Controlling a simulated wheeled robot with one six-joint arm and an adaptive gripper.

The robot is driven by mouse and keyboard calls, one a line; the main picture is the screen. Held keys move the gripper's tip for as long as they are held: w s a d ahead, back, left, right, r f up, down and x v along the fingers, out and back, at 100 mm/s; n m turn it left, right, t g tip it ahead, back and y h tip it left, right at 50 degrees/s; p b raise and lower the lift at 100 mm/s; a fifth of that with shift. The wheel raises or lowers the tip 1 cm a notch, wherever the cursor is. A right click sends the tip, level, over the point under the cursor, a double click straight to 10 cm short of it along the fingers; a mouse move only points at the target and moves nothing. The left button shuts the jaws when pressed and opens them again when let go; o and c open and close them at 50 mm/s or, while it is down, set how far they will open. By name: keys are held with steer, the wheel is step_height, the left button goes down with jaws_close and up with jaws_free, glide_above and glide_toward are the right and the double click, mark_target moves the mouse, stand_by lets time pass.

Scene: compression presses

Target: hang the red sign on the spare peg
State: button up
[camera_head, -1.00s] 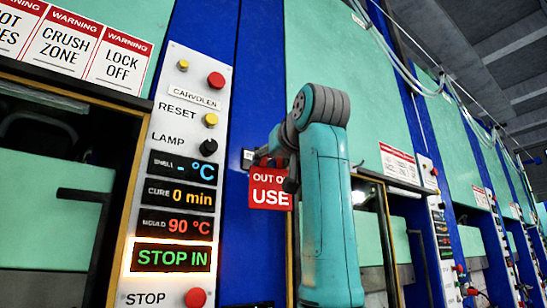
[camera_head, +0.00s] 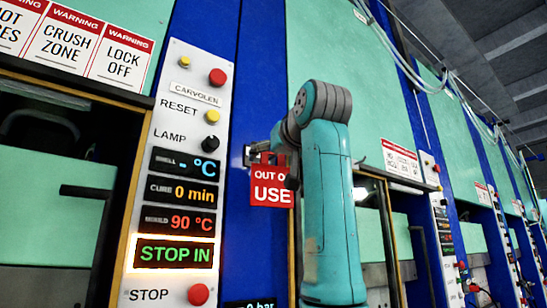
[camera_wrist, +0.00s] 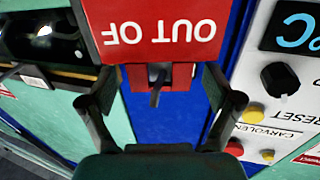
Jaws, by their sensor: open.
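The red sign (camera_head: 271,196), lettered "OUT OF USE", is upright against the blue panel, right of the press's control strip. In the wrist view the sign (camera_wrist: 160,32) appears upside down, with a notched red tab at its top edge. A dark peg (camera_wrist: 156,88) shows at that notch and appears to pass through it; the exact contact is unclear. My gripper (camera_wrist: 160,92) is open, its two dark fingers apart on either side of the tab, with no visible grip on it. In the head view, my arm's wrist partly covers the sign's right edge.
The control strip (camera_head: 181,130) with buttons, a knob and lit displays stands left of the sign. A white warning board (camera_head: 78,38) is at upper left. More presses recede to the right.

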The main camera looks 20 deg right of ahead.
steer(key=s, duration=1.2)
steer(key=shift+d, duration=0.3)
